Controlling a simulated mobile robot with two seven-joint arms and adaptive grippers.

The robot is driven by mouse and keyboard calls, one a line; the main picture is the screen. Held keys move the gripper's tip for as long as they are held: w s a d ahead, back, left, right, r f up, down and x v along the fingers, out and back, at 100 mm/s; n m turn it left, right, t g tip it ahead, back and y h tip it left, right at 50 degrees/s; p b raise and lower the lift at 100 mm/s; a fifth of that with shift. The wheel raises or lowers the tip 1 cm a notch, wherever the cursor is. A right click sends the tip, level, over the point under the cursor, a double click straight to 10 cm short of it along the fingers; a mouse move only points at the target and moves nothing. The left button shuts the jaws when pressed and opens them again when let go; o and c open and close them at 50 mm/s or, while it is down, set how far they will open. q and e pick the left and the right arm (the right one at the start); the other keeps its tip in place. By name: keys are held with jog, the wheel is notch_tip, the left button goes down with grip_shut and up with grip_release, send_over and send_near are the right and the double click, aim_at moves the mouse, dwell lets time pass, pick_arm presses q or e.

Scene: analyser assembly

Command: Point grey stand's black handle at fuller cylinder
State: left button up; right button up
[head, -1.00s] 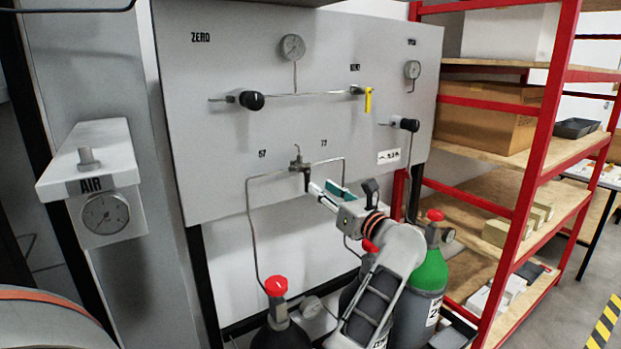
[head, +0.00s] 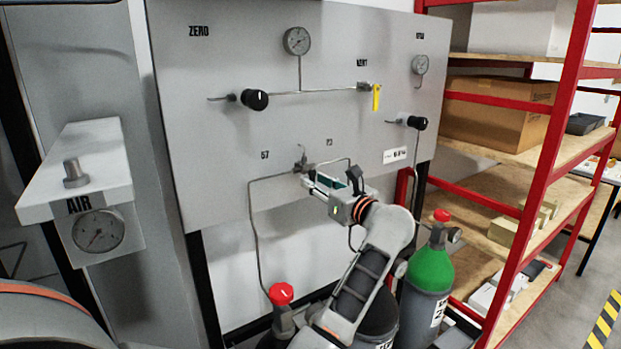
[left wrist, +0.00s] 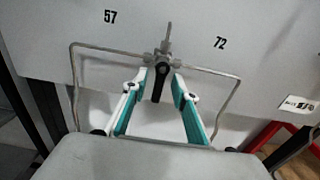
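The grey panel of the stand (head: 215,130) carries a small valve (head: 302,163) between pipes marked 57 and, in the left wrist view, 72. Its black handle (left wrist: 158,84) points down in the left wrist view; in the head view my gripper hides it. My left gripper (head: 312,180) is at the valve. In the left wrist view its teal-lined fingers (left wrist: 159,80) are apart, one on each side of the handle, with gaps showing. A red-capped cylinder (head: 282,315) stands lower left, a green-shouldered one (head: 428,270) lower right. Their fill is not readable. My right gripper is out of view.
Black knobs (head: 254,99) and a yellow lever (head: 376,97) sit higher on the panel. A grey box marked AIR with a gauge (head: 99,231) stands at left. Red-framed shelves (head: 545,155) stand at right. Another dark cylinder (head: 378,318) is partly behind my arm.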

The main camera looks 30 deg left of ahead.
pick_arm(q)
jog(key=shift+w+a, duration=0.1)
jog(key=shift+a, duration=0.25)
jog(key=shift+d, duration=0.1)
grip_shut()
